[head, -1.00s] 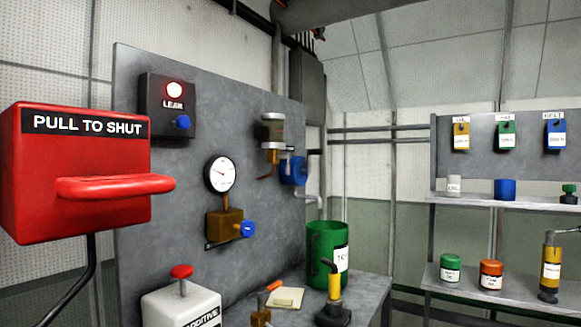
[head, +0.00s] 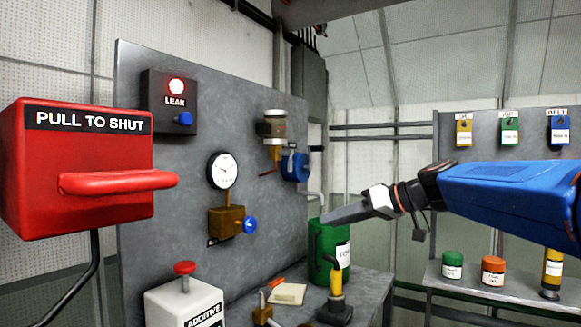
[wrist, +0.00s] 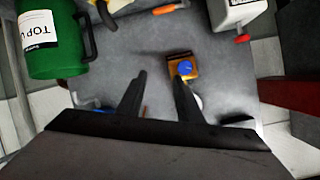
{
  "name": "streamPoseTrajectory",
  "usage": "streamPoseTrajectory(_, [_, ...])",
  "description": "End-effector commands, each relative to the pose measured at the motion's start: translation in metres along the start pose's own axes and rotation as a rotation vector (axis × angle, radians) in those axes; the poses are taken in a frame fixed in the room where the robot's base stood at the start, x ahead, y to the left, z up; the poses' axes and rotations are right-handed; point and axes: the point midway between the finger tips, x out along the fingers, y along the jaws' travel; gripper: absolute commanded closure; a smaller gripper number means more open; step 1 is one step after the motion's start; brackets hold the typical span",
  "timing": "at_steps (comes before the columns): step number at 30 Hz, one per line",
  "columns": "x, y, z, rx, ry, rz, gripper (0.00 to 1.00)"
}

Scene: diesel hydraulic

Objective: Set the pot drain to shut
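The glass-bodied pot (head: 273,128) hangs on the right part of the grey panel in the head view. Its brass-coloured drain (head: 268,172) shows at the bottom, with a small lever slanting down and left. My gripper (head: 328,217) reaches in from the right, lower than the drain and apart from it, in front of the green jug. In the wrist view my gripper (wrist: 160,77) has its two fingers apart, with nothing held between them. A small orange piece (wrist: 146,110) shows between the finger bases; I cannot tell if it is the drain.
A blue round fitting (head: 293,167) sits right of the pot. The brass block (head: 228,222) with a blue knob and a gauge (head: 222,170) are left of it. The green jug (head: 343,250) stands on the bench. A red pull box (head: 75,200) stands out at left.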

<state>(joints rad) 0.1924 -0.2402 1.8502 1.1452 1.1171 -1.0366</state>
Motion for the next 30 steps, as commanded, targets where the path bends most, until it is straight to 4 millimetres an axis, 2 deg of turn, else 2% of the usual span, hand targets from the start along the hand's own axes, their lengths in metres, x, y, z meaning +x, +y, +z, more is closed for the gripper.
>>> streamPoseTrajectory(1, [0.001,0.011,-0.028,-0.028,0.054,-0.021,0.67])
streamPoseTrajectory(3, [0.000,0.021,-0.066,-0.077,0.135,-0.052,0.67])
streamPoseTrajectory(6, [-0.005,0.035,-0.110,-0.142,0.238,-0.082,0.67])
streamPoseTrajectory(10, [-0.012,0.047,-0.148,-0.204,0.334,-0.101,0.67])
streamPoseTrajectory(13, [-0.016,0.051,-0.163,-0.228,0.373,-0.107,0.67])
streamPoseTrajectory(17, [-0.012,0.052,-0.169,-0.237,0.387,-0.110,0.67])
streamPoseTrajectory(23, [0.011,0.048,-0.177,-0.236,0.385,-0.111,0.67])
streamPoseTrajectory(30, [0.051,0.041,-0.193,-0.236,0.384,-0.112,0.67])
